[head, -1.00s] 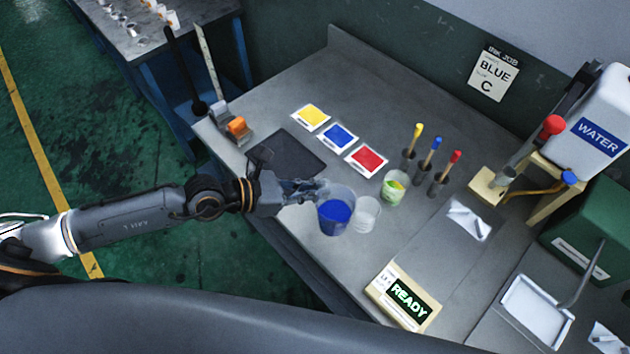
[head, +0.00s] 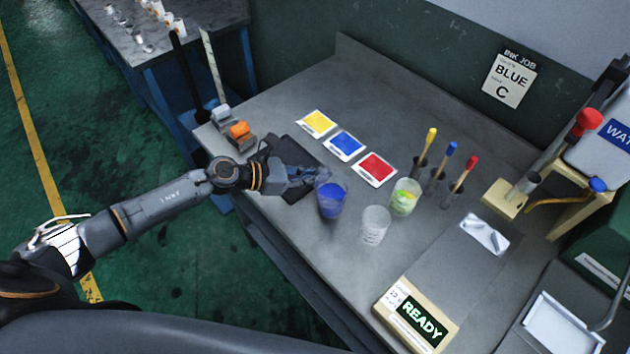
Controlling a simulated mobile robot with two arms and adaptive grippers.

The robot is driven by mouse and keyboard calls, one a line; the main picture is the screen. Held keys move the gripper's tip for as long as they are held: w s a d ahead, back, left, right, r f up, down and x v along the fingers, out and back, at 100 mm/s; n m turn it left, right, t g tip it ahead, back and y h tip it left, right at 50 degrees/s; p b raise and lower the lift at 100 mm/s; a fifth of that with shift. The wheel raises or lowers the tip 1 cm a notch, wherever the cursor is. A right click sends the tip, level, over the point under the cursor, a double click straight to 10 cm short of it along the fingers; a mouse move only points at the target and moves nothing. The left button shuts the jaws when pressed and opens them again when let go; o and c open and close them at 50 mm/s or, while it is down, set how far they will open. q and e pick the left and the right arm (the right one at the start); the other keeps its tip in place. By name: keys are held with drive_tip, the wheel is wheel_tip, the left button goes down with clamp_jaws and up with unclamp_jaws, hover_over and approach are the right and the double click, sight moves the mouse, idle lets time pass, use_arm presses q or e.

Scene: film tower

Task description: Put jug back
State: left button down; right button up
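A clear jug with blue liquid (head: 333,202) is at the fingertips of my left gripper (head: 314,178), over the near side of the grey table. The fingers appear closed on its upper left side. The jug looks slightly tilted, and I cannot tell whether its base touches the table. A dark mat (head: 299,160) lies just behind and left of the jug, partly hidden by the gripper. An empty clear cup (head: 375,225) stands apart to the right of the jug. My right gripper is not in view.
A cup with green and yellow contents (head: 405,197) stands right of centre. Yellow, blue and red cards (head: 347,145) lie behind. Several coloured-handled tools (head: 437,172) stand in holders. A READY display (head: 421,321) sits at the front edge. An orange-topped device (head: 240,132) is at the back left.

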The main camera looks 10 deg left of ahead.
use_arm(q)
drive_tip(key=shift+f, duration=0.95)
drive_tip(key=shift+f, duration=0.1)
drive_tip(key=c, duration=1.5)
unclamp_jaws()
drive_tip(key=shift+o, duration=0.2)
drive_tip(key=b+v, duration=0.3)
drive_tip(key=v, duration=0.8)
drive_tip(key=shift+f, duration=0.1)
drive_tip(key=shift+s+a+r+b, duration=0.25)
drive_tip(key=shift+a+r+b, duration=0.05)
drive_tip(key=shift+a+r, duration=0.15)
drive_tip(key=shift+d, duration=0.15)
